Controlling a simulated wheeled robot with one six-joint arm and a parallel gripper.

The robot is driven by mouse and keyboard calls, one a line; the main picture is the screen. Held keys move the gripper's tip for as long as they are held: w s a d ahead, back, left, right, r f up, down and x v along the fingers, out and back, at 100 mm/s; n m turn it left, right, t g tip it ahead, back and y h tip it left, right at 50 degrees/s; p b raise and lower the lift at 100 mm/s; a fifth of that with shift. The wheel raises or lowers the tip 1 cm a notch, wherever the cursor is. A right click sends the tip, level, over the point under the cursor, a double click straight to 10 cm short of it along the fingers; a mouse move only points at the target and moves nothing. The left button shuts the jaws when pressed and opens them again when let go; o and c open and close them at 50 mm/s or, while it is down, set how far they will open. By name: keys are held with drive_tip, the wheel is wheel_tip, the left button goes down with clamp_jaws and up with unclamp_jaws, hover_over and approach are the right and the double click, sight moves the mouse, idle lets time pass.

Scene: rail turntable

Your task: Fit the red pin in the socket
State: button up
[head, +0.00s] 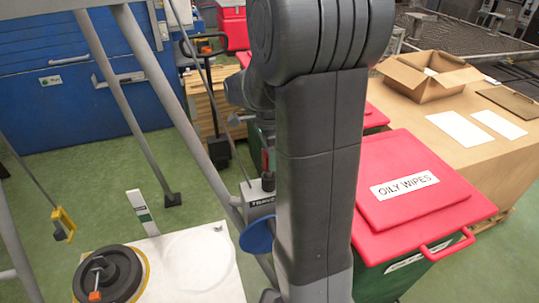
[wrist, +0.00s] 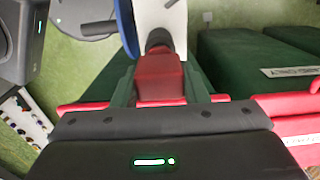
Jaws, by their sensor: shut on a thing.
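In the wrist view my gripper (wrist: 160,82) is shut on the red pin (wrist: 160,72), with a dark finger on each side of its red grip. A dark round part (wrist: 158,40) sits at the pin's far end, in front of a white surface with a blue edge. I cannot tell whether the pin is in a hole there. In the head view my arm hides most of the gripper and pin. A grey block with a partly hidden label (head: 259,199) stands beside the arm, above a blue disc (head: 257,235). The socket's opening is not visible.
A black handwheel (head: 108,275) with an orange-tipped crank lies on a white plate (head: 212,283) at lower left. Grey sloping rails cross the left side. A red-lidded bin labelled OILY WIPES (head: 425,205) stands close right of my arm. Green floor (head: 70,175) is open at left.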

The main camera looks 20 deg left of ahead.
drive_tip(key=shift+f+b, duration=1)
drive_tip(key=shift+f, duration=0.55)
drive_tip(key=o, duration=1.2)
drive_tip(key=shift+r, duration=0.1)
wheel_tip(320, 180, up, 14)
drive_tip(key=shift+f+b, duration=0.15)
drive_tip(key=shift+b, duration=0.15)
